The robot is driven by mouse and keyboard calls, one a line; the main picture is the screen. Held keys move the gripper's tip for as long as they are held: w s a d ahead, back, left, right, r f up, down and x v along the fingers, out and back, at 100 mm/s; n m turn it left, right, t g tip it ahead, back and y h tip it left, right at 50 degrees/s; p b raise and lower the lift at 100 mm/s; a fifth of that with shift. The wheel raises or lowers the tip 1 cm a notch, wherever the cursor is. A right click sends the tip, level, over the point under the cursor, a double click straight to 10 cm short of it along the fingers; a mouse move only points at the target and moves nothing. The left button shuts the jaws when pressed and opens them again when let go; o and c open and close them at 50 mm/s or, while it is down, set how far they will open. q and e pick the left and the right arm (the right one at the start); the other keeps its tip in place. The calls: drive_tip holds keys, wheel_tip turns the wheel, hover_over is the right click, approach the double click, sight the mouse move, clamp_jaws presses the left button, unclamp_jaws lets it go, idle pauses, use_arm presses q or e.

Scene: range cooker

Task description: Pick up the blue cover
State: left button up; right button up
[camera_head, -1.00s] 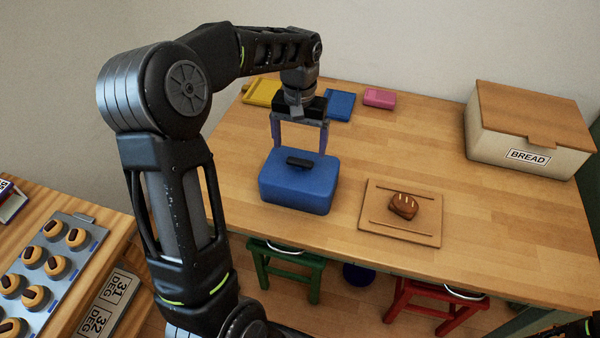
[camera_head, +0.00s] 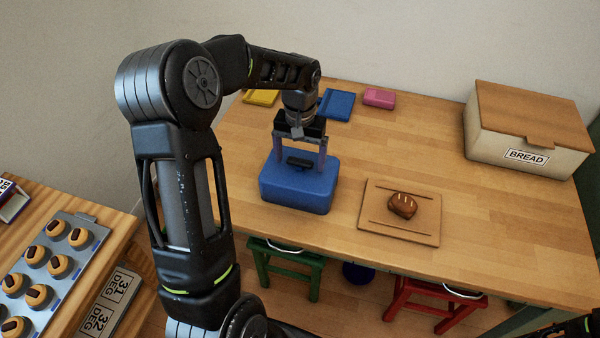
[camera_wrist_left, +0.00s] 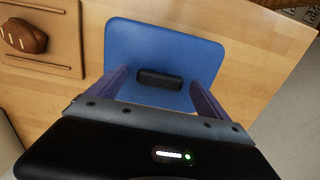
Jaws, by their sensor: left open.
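The blue cover (camera_head: 297,192) is a box-like lid with a dark handle (camera_head: 300,163) on top. It sits on the wooden table, left of the cutting board. My left gripper (camera_head: 299,167) is open, pointing down over the cover, with a finger on each side of the handle and a gap to it. In the left wrist view the blue cover (camera_wrist_left: 165,45) shows from above, with its dark handle (camera_wrist_left: 160,79) between the two open fingers (camera_wrist_left: 160,92). Whatever is under the cover is hidden.
A cutting board (camera_head: 372,214) with a small loaf (camera_head: 402,206) lies right of the cover. A bread box (camera_head: 520,150) stands at the far right. Blue (camera_head: 338,105), pink (camera_head: 379,97) and yellow (camera_head: 261,97) flat items lie at the back. Green and red stools are below the table's front edge.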

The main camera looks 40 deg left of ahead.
use_arm(q)
drive_tip(key=shift+c, duration=0.4)
clamp_jaws()
idle(0.7)
